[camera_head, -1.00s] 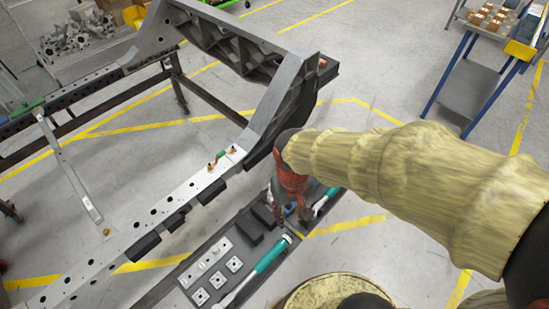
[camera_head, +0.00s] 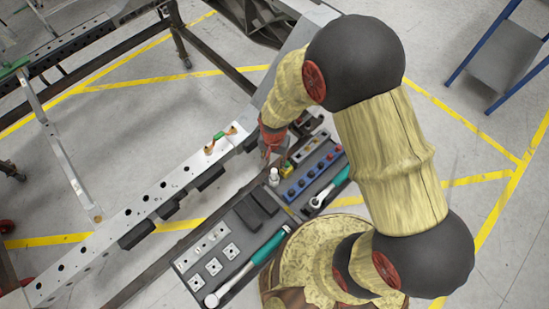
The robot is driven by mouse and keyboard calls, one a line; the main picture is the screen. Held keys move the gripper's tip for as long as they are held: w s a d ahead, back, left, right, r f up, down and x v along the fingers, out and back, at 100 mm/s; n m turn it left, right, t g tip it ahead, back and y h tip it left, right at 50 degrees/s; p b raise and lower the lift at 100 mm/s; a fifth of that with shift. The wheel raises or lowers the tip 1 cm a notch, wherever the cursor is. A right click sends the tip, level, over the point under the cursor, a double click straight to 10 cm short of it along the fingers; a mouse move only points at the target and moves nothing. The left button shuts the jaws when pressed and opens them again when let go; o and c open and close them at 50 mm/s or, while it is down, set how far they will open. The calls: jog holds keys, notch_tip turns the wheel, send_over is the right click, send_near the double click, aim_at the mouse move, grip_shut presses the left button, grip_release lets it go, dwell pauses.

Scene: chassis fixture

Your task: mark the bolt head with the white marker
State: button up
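The grey chassis rail (camera_head: 150,203) runs diagonally across the left half. Two copper-coloured fittings, one of them a possible bolt head (camera_head: 209,150), sit on top of the rail near a small green piece (camera_head: 218,136). A small white upright object (camera_head: 274,176) stands in the tool tray; I cannot tell whether it is the white marker. My gripper (camera_head: 268,152) is small and partly hidden at the end of my arm, between the rail's right part and the tray. Its fingers are too unclear to show whether they are open or hold anything.
The tool tray (camera_head: 240,259) lies alongside the rail with square plates, black blocks, a blue holder (camera_head: 312,171) and two teal-handled ratchets (camera_head: 270,247), (camera_head: 331,187). A blue-legged cart (camera_head: 505,55) stands at upper right.

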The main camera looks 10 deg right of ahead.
aim_at(274, 170)
notch_tip(274, 170, down, 10)
jog(key=b, duration=0.6)
jog(key=shift+r, duration=0.25)
jog(key=shift+s, duration=0.1)
jog(key=shift+c, duration=0.3)
grip_shut()
jog(key=shift+r+p, duration=2.8)
jog(key=shift+r, duration=1.05)
jog(key=shift+f, duration=0.1)
